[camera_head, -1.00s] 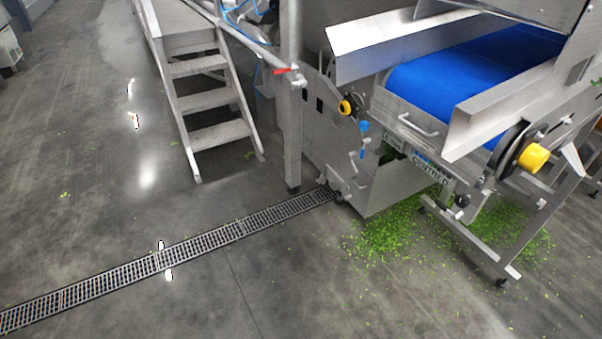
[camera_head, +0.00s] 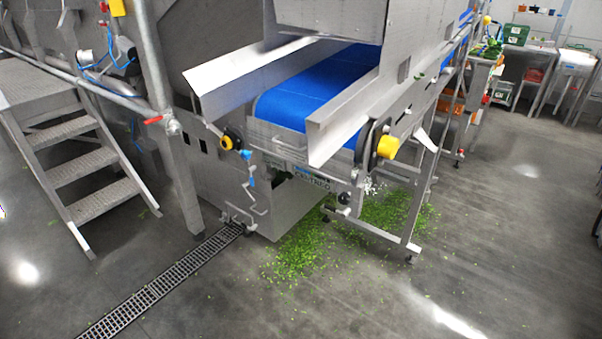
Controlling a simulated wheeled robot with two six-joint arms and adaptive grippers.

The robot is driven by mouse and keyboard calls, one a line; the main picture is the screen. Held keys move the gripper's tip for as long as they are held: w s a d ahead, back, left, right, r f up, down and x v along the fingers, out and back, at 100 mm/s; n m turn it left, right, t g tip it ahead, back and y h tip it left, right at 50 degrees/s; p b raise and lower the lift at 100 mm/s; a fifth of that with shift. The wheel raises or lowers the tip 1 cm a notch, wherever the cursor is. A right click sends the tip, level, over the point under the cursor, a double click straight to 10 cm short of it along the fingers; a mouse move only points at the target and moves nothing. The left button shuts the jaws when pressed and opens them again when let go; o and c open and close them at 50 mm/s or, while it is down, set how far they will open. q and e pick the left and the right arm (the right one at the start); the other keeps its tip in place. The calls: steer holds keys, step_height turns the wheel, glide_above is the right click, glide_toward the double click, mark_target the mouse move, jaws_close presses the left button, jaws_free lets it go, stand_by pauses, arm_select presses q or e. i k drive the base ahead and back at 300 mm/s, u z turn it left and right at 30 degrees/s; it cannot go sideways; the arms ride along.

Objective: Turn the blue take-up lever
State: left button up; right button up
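A small blue part (camera_head: 246,155) sticks out on the side of the steel conveyor machine, just below and right of a yellow-and-black knob (camera_head: 228,142). It looks like a lever, but it is too small to tell its shape or angle. A second small blue piece (camera_head: 251,182) shows lower down, by a bent metal handle. Neither of my grippers is in view.
The blue conveyor belt (camera_head: 312,85) runs between steel guards, with a yellow knob (camera_head: 388,147) at its side. Steel steps (camera_head: 85,158) stand left. Green scraps (camera_head: 385,215) litter the floor around the frame legs. A floor drain (camera_head: 165,285) and open floor lie in front.

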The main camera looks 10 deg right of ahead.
mark_target(251, 168)
steer(key=z, duration=0.4)
steer(key=i, duration=1.55)
steer(key=u, duration=0.7)
